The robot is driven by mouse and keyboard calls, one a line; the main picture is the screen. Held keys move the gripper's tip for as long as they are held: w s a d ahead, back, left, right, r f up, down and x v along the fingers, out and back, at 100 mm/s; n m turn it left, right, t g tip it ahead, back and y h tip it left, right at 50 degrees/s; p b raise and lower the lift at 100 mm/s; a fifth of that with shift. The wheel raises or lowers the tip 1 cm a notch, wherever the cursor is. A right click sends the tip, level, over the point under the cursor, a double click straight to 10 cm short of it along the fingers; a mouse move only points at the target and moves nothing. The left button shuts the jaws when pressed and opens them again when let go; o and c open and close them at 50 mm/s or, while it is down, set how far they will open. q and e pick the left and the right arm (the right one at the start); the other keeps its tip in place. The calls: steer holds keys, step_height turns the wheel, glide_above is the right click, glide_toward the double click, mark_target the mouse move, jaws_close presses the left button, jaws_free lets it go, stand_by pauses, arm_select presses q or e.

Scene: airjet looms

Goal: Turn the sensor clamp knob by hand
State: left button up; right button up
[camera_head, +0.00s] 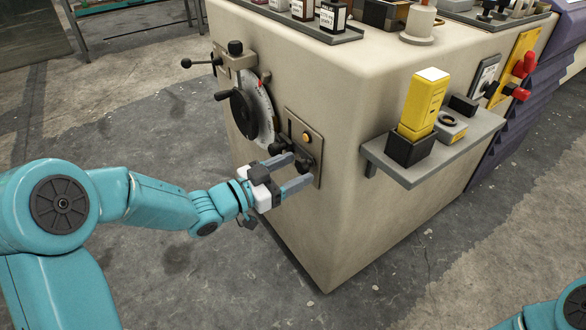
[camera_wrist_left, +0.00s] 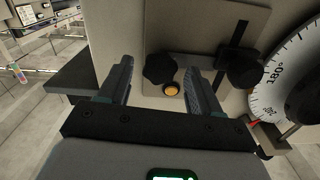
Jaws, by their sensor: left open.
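A black lobed knob (camera_wrist_left: 160,68) sits on a metal plate (camera_wrist_left: 205,25) on the beige machine's side. In the left wrist view it lies between the two fingers of my left gripper (camera_wrist_left: 158,76), which is open. The fingers appear apart from the knob, one on each side. An orange round part (camera_wrist_left: 171,89) is just below the knob in that view. In the head view my left gripper (camera_head: 300,171) reaches the plate (camera_head: 317,147), and its fingers partly hide the knob. A second black knob (camera_wrist_left: 240,68) sits on a dark bracket. My right gripper is out of view.
A graduated dial (camera_head: 262,112) with a black handwheel and a crank lever (camera_head: 201,62) are left of the plate. A grey shelf (camera_head: 420,172) with a yellow device (camera_head: 424,100) juts out at right. The floor in front is clear.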

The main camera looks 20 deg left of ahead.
arm_select(q)
steer(key=shift+v, duration=2.8)
steer(key=shift+s+a, duration=0.1)
